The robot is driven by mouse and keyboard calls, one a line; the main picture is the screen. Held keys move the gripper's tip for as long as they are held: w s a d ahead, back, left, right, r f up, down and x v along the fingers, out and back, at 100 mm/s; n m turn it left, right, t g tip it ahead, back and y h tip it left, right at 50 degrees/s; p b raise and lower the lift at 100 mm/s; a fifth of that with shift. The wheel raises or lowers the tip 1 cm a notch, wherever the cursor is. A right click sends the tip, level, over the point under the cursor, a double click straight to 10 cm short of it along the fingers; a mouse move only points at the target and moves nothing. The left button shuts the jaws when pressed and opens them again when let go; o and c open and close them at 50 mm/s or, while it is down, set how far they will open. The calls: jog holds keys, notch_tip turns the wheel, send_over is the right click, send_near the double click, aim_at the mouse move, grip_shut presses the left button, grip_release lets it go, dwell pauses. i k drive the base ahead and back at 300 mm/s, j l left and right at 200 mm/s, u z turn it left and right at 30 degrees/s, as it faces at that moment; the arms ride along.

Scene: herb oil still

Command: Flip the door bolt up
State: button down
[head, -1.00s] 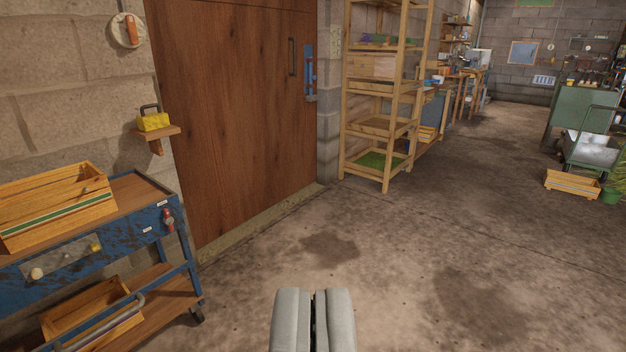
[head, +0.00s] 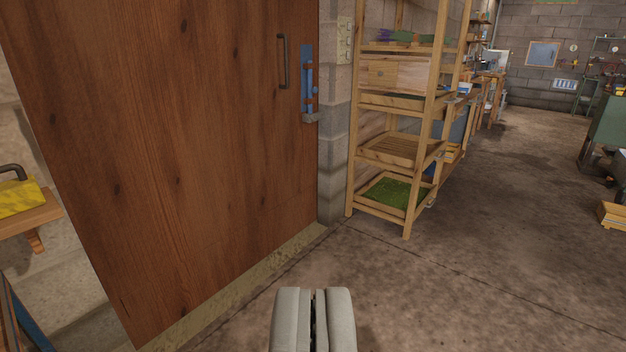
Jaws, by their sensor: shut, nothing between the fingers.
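The door bolt (head: 308,84) is a blue upright plate with small fittings, on the right edge of the brown wooden door (head: 180,150). A grey catch or bracket (head: 311,117) shows at its lower end. The bolt's exact position is too small to tell. A dark handle (head: 283,62) is on the door just left of the bolt. My gripper (head: 313,292) is at the bottom middle of the view, shut and empty. It is well short of the door and touches nothing.
A wooden shelf rack (head: 405,150) stands right of the door, past a block wall edge (head: 337,150). A yellow item (head: 18,197) sits on a small wall shelf (head: 30,215) at left.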

aim_at(315, 89)
jog(key=i, duration=1.9)
jog(key=i+j, duration=0.1)
jog(key=i, duration=1.8)
jog(key=l+z, duration=0.05)
jog(key=l, duration=0.05)
